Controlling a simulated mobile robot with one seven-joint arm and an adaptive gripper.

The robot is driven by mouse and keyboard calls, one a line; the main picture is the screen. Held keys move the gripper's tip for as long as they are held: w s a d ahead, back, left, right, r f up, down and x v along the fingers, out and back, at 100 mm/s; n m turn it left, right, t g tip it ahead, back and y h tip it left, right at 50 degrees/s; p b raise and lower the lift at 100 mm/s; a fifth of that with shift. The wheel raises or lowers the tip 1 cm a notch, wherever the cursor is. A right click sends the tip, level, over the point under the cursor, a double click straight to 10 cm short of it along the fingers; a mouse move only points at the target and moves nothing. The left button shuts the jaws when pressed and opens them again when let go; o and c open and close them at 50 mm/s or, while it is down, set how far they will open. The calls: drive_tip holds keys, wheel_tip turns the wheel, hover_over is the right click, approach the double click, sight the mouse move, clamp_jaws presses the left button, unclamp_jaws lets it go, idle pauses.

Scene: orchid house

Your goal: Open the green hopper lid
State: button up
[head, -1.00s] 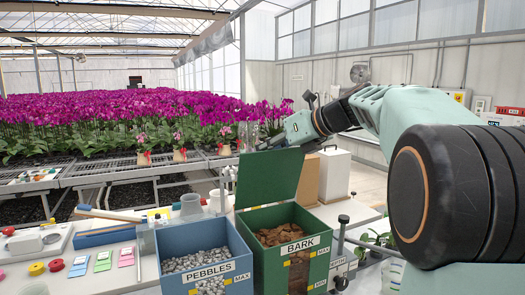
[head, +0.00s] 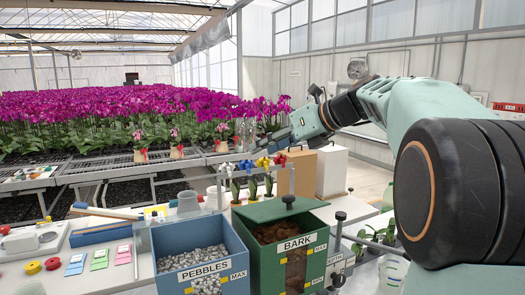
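The green hopper labelled BARK (head: 270,266) stands beside the blue PEBBLES hopper. Its green lid (head: 262,210) sits low and tilted over the rear of the opening, with a dark knob (head: 288,200) on top. Brown bark (head: 280,232) shows below the lid's near edge, so the opening is partly uncovered. My gripper (head: 272,141) is above and behind the lid, pointing left, apart from the lid and knob. Its fingers are small and seen from the side, so their opening is unclear.
The blue PEBBLES hopper (head: 205,258) stands left of the green one. Small potted flowers (head: 250,186) and brown and white boxes (head: 331,172) stand behind. A dark-knobbed post (head: 340,216) is close on the right. Orchid benches fill the back.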

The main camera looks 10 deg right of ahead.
drive_tip(key=v, duration=0.9)
drive_tip(key=shift+s+d, duration=0.25)
drive_tip(key=shift+d, duration=0.05)
